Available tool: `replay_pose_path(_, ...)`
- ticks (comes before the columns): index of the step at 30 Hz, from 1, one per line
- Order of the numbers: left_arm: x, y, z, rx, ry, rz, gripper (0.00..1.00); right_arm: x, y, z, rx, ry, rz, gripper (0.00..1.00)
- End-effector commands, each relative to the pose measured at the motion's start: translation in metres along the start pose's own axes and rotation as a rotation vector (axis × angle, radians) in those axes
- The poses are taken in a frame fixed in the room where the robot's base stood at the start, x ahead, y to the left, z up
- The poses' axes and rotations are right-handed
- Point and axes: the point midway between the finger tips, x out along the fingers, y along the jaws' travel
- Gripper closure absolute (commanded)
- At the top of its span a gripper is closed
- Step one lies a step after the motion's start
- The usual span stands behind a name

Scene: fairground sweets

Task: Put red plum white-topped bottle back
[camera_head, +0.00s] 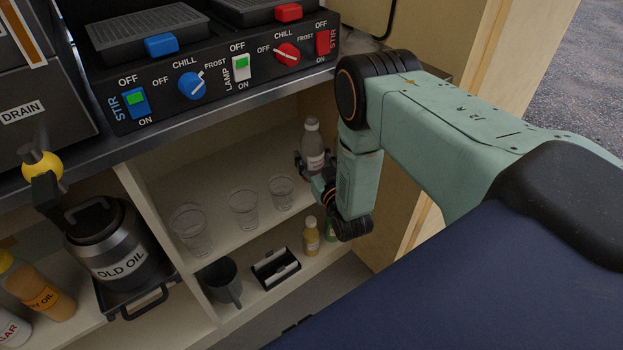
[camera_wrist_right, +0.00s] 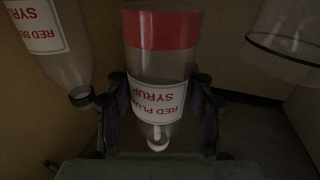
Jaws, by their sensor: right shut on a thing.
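The red plum syrup bottle (camera_wrist_right: 160,65) is clear, with a red band, a white label and a white tip. It appears upside down in the right wrist view. My right gripper (camera_wrist_right: 158,105) is shut on it, one finger on each side of the label. In the head view the bottle (camera_head: 312,143) stands upright in the gripper (camera_head: 316,172), inside the upper shelf space at the right. The gripper is partly hidden by my arm. I cannot tell whether the bottle's base touches the shelf. My left gripper is not in view.
A dark-tipped syrup bottle (camera_wrist_right: 42,45) is close beside the held one; a clear cup (camera_wrist_right: 288,38) is opposite. Clear glasses (camera_head: 242,210) stand on the upper shelf. Below are a dark jug (camera_head: 223,283), a black holder (camera_head: 276,269) and a yellow bottle (camera_head: 311,238). The counter edge (camera_head: 215,105) overhangs.

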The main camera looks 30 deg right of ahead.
Motion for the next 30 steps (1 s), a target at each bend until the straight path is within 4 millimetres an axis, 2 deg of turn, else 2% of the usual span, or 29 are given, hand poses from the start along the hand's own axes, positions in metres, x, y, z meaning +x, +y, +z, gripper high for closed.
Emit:
replay_pose_path(1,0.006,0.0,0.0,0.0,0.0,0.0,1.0,0.0,0.0,0.009,0.0,0.001,0.0,0.96)
replay_pose_path(8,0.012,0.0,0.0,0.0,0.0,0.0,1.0,0.001,0.0,0.021,0.001,0.001,0.0,0.96)
replay_pose_path(15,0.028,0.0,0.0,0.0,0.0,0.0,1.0,0.003,-0.001,0.051,0.001,0.002,0.0,0.96)
replay_pose_path(27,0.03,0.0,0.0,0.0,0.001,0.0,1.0,0.004,-0.001,0.055,0.001,0.002,0.0,0.96)
replay_pose_path(28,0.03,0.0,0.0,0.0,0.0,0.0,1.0,0.004,-0.001,0.056,0.001,0.001,0.0,0.46)
replay_pose_path(30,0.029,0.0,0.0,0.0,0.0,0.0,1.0,0.004,-0.001,0.055,0.001,0.0,0.0,0.4)
